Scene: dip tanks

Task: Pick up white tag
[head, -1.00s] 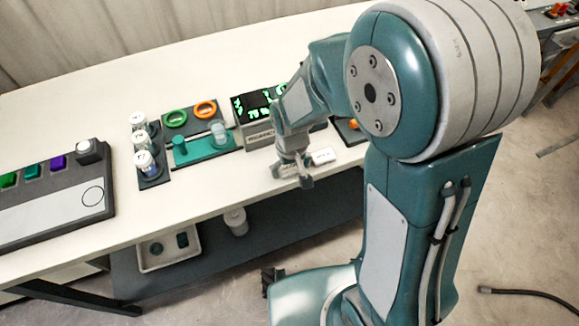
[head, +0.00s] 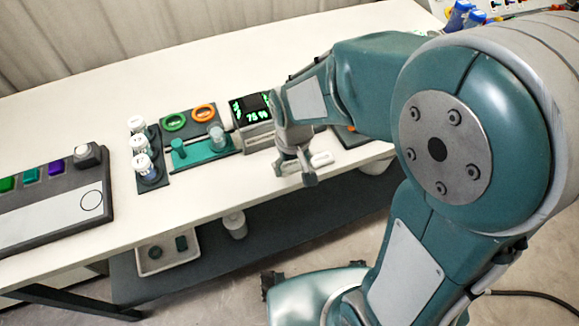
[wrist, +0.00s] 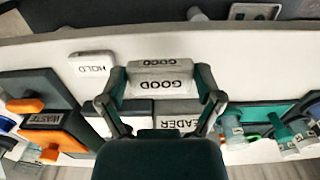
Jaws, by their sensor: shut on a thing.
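A white tag (wrist: 160,86) with the word GOOD on its faces sits between my gripper's fingers in the wrist view. My gripper (wrist: 160,76) is shut on it, one finger at each end. In the head view my gripper (head: 296,172) is low over the front part of the table, and the held tag is hard to make out there. A second white tag (wrist: 92,66), marked HOLD, lies on the table just left of the gripper in the wrist view. In the head view a white tag (head: 321,159) lies right beside the fingers.
A reader with a green display (head: 252,113) stands behind the gripper. An orange WASTE box (wrist: 58,138) is left in the wrist view.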

